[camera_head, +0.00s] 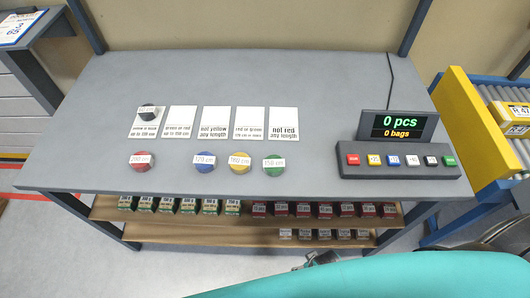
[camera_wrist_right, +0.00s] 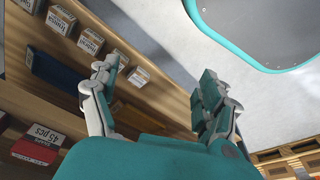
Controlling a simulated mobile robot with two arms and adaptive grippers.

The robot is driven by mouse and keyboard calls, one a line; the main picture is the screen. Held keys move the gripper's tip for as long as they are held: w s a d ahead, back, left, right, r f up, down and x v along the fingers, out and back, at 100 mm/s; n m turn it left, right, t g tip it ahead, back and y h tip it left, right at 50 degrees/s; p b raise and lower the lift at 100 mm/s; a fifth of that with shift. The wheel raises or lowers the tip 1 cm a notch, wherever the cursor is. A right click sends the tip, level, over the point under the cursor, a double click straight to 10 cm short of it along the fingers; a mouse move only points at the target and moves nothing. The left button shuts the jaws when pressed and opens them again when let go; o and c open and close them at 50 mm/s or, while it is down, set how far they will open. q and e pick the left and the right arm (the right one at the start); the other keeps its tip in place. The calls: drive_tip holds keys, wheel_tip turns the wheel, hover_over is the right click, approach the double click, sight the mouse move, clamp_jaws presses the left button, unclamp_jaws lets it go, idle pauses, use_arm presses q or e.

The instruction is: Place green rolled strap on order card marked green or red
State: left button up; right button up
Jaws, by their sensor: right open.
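The green rolled strap (camera_head: 274,163) lies on the grey table at the right end of a row of rolled straps; its label seems to read 150 cm. The order card marked green or red (camera_head: 180,122) lies behind the row, second from the left, with nothing on it. My right gripper (camera_wrist_right: 158,82) is open and empty in the right wrist view, below the table top near the shelves. In the head view only a small grey part of it seems to show below the table's front edge. My left gripper is not in view.
Red (camera_head: 143,162), blue (camera_head: 205,162) and yellow (camera_head: 239,163) straps lie in the row. A black strap (camera_head: 148,112) sits on the leftmost card. A counter display with buttons (camera_head: 400,160) stands at right. Boxes fill the shelves (camera_head: 255,230) below.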

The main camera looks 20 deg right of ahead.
drive_tip(key=w+a+r+p, duration=0.1)
drive_tip(key=w+r+p, duration=0.3)
drive_tip(key=r, duration=1.4)
wheel_tip(320, 180, up, 34)
drive_tip(key=f+n+g+p, duration=0.1)
drive_tip(key=n+g+p, duration=0.1)
drive_tip(key=n+p, duration=0.4)
hover_over(275, 164)
drive_tip(key=b, duration=0.1)
drive_tip(key=n, duration=0.1)
drive_tip(key=shift+h, duration=0.3)
drive_tip(key=f, duration=0.3)
drive_tip(key=f+p, duration=0.1)
drive_tip(key=f, duration=0.7)
drive_tip(key=shift+w+f+p, duration=0.15)
drive_tip(key=shift+w+p, duration=0.1)
drive_tip(key=shift+p, duration=0.05)
drive_tip(key=f, duration=0.1)
drive_tip(key=f+p, duration=0.1)
drive_tip(key=f, duration=0.2)
drive_tip(key=shift+s+f, duration=0.1)
drive_tip(key=shift+s, duration=0.15)
drive_tip(key=shift+f, duration=0.5)
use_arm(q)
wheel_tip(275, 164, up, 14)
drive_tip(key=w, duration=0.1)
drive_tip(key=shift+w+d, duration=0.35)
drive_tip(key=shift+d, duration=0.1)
use_arm(e)
drive_tip(key=c, duration=1.4)
